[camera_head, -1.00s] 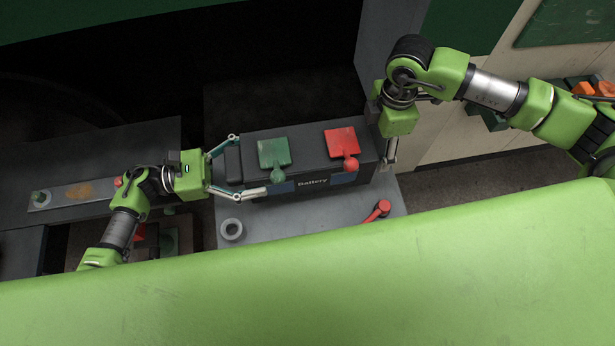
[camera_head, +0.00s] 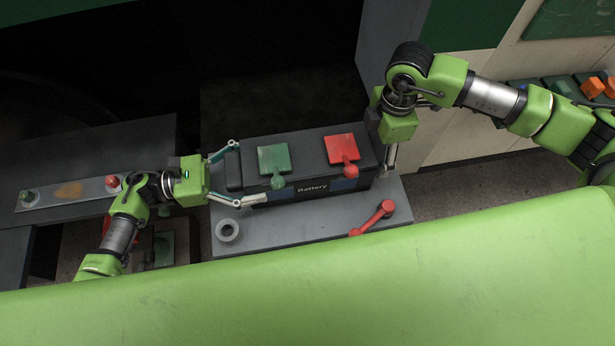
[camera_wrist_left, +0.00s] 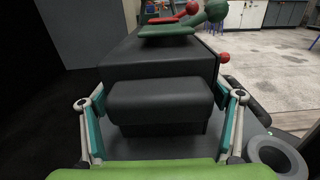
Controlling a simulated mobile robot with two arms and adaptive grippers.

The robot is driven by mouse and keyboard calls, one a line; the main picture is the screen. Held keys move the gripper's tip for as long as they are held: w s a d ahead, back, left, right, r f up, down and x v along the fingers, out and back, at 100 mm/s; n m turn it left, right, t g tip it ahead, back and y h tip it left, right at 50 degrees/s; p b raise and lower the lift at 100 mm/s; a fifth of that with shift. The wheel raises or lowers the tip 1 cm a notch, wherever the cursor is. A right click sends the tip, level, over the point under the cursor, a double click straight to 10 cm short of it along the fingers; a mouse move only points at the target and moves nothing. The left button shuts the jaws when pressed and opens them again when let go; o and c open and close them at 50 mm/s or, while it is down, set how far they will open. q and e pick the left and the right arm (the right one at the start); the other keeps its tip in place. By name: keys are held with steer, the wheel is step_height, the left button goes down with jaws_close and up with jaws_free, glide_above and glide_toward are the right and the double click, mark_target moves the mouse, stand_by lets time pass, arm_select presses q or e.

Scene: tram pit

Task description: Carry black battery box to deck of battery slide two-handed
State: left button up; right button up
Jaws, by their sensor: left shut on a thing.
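The black battery box (camera_head: 312,170) with a "Battery" label has a green clamp (camera_head: 275,161) and a red clamp (camera_head: 341,149) on top. My left gripper (camera_head: 240,172) is shut on the block at its left end, one finger on each side. The wrist view shows this black block (camera_wrist_left: 160,100) between the fingers. My right gripper (camera_head: 385,140) is at the box's right end; its jaws are mostly hidden. A grey plate (camera_head: 285,227), seemingly the slide's deck, lies under the box. I cannot tell whether the box touches it.
A red lever (camera_head: 373,217) and a grey ring (camera_head: 228,230) sit on the plate's near side. A grey bench (camera_head: 95,150) with a button panel (camera_head: 70,193) is at left. Orange and green items (camera_head: 590,86) stand by the right wall. Behind the box is dark.

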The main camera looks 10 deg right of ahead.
arm_select(q)
steer(key=o, duration=1.9)
steer(key=shift+s+d+f, duration=0.1)
steer(key=shift+s, duration=0.05)
arm_select(e)
steer(key=o, duration=1.9)
steer(key=shift+s+f, duration=0.15)
arm_select(q)
steer(key=shift+o, duration=1)
arm_select(e)
steer(key=shift+o, duration=1)
arm_select(q)
steer(key=shift+s+f, duration=0.1)
